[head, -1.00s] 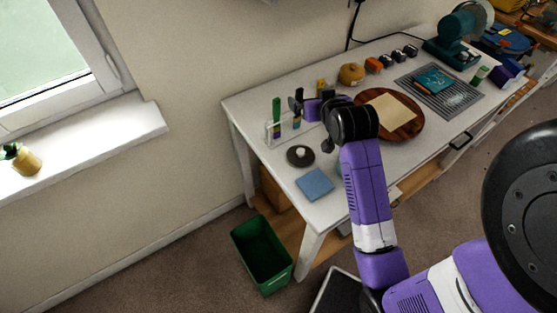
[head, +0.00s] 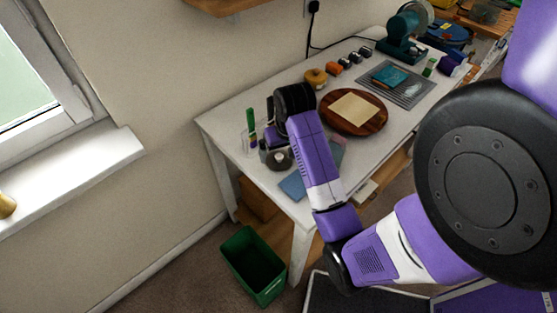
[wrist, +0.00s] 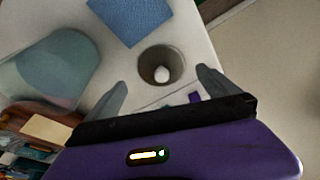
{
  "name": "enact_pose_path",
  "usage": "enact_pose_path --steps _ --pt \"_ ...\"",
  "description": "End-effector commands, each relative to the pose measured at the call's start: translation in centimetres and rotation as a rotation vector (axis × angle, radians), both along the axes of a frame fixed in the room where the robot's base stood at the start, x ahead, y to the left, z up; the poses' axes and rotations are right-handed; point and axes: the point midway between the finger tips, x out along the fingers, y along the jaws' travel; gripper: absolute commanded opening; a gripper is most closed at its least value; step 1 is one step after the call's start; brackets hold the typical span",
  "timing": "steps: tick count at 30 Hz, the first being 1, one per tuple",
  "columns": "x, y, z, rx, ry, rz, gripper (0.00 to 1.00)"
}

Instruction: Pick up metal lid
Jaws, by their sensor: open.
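The metal lid (head: 278,159) is a dark grey disc with a pale knob, lying on the white table near its left end. In the wrist view the lid (wrist: 161,62) lies ahead of the fingertips, roughly centred between them. My gripper (wrist: 162,90) is open and empty, with one finger on each side of the lid's line. In the head view my arm hides most of the gripper, which is close to the lid. I cannot tell its exact height above the table.
A blue square cloth (wrist: 132,18) lies beside the lid. A translucent greenish vessel (wrist: 58,68) stands left in the wrist view. A round brown board with a cream sheet (head: 352,107) lies farther along the table. A green bin (head: 253,265) stands on the floor.

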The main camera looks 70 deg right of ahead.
Motion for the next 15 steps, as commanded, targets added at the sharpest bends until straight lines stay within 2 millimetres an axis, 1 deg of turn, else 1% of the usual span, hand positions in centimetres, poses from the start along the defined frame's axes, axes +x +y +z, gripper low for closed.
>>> enact_pose_path --steps 9,12,15 --pt "0.9 -1.0 -3.9 0.002 0.001 -0.001 1.00" --pt "1.1 -1.1 -4.4 0.000 0.000 0.000 1.00" --pt "1.1 -1.1 -4.5 -0.001 -0.001 0.000 1.00"
